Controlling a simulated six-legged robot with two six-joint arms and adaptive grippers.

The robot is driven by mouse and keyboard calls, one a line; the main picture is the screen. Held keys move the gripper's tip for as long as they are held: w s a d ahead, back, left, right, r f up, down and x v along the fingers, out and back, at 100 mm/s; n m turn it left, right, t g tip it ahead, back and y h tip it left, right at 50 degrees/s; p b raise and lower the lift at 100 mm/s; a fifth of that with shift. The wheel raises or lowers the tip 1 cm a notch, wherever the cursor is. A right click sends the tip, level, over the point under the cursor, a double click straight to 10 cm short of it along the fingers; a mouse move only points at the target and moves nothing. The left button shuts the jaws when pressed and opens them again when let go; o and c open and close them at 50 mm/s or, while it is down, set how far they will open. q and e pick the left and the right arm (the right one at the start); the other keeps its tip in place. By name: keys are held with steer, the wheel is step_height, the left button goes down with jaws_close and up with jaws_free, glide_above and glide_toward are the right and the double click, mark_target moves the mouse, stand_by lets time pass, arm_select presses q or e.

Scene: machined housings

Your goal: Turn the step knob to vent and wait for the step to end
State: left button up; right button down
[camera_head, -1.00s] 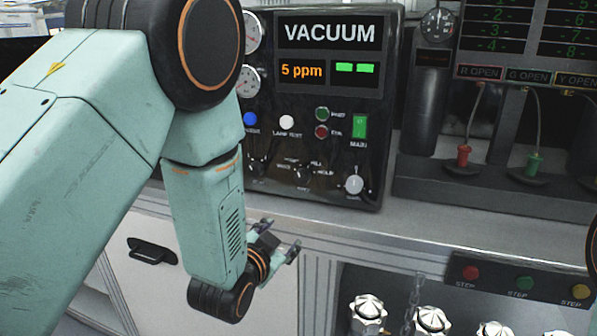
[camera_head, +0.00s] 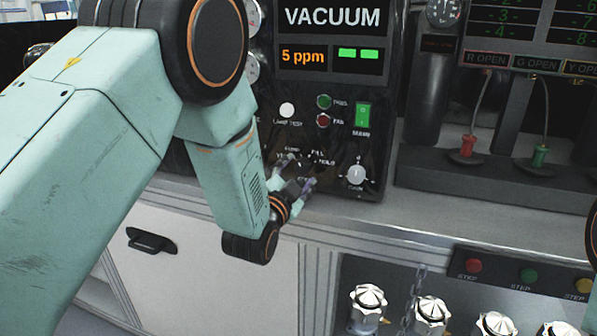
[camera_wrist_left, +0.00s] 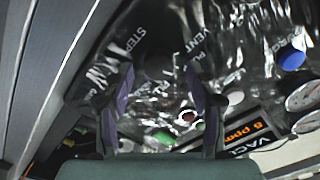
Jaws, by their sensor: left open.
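The vacuum panel (camera_head: 335,92) stands behind the bench and reads "VACUUM" and "5 ppm", with two green bars lit. The small black step knob (camera_head: 304,162) sits low on it, with white labels around it. My left gripper (camera_head: 298,173) is open in front of this knob, its fingertips partly covering it. In the left wrist view the dark knob (camera_wrist_left: 160,64) lies between and just beyond the two spread fingers (camera_wrist_left: 153,90). The words "STEP" and "VENT" show near it there. I cannot tell which label the knob points to, or whether the fingers touch it. My right gripper is out of view.
A pale knob (camera_head: 356,175) and a green main switch (camera_head: 362,115) are close by on the panel. Red (camera_head: 467,147) and green (camera_head: 540,156) plugs stand to the right. Several silver valve knobs (camera_head: 368,298) sit below the bench edge.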

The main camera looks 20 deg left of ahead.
arm_select(q)
steer(key=shift+w, duration=0.45)
steer(key=shift+w+d+f, duration=0.1)
steer(key=shift+w+f, duration=0.05)
steer(key=shift+w, duration=0.2)
steer(key=shift+s, duration=0.25)
steer(key=c, duration=1.2)
